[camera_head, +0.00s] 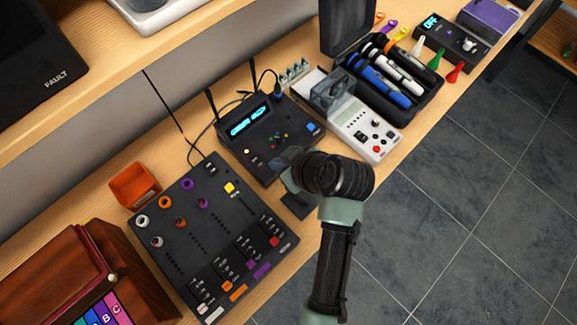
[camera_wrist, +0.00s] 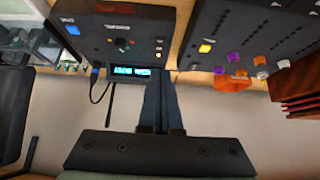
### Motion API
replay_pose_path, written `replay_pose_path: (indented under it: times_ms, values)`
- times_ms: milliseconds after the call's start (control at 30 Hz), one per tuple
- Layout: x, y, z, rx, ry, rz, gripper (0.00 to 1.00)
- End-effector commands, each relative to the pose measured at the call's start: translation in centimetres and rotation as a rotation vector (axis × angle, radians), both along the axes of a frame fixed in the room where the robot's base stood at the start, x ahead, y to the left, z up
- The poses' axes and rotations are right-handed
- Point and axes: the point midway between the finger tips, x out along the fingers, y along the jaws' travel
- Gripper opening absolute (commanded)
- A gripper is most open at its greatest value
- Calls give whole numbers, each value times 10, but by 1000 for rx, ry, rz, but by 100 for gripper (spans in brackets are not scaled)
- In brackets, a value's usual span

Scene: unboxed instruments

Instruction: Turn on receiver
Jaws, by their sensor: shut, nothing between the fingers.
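The receiver (camera_head: 289,146) is a black box with two upright antennas, a lit cyan display, small coloured buttons and a small yellow light. It stands on the wooden bench, left of the white meter. It also shows, upside down, in the wrist view (camera_wrist: 128,15). In the head view my gripper is over the receiver's front edge, largely hidden by my own wrist. In the wrist view my gripper (camera_wrist: 160,79) is shut and empty, its fingertips appearing beside the display-side corner of the receiver; contact cannot be told.
A black mixer panel (camera_head: 203,238) lies left of the receiver, near an orange bin (camera_head: 134,186). A white meter (camera_head: 361,128) and an open black case (camera_head: 424,109) stand to the right. A cable (camera_head: 198,137) runs behind the receiver. The floor (camera_head: 465,205) in front is clear.

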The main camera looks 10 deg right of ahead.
Motion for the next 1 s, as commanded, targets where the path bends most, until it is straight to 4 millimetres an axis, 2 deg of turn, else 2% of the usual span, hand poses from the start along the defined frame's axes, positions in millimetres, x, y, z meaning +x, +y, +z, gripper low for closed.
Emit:
replay_pose_path:
  times_ms: [100,333,967,1000]
  values:
    - [-11,-9,9,-1,0,-3,0]
    - [-20,-15,19,0,1,-2,0]
    - [-20,-15,19,0,1,-1,0]
    - [-14,-15,25,-5,-19,-13,0]
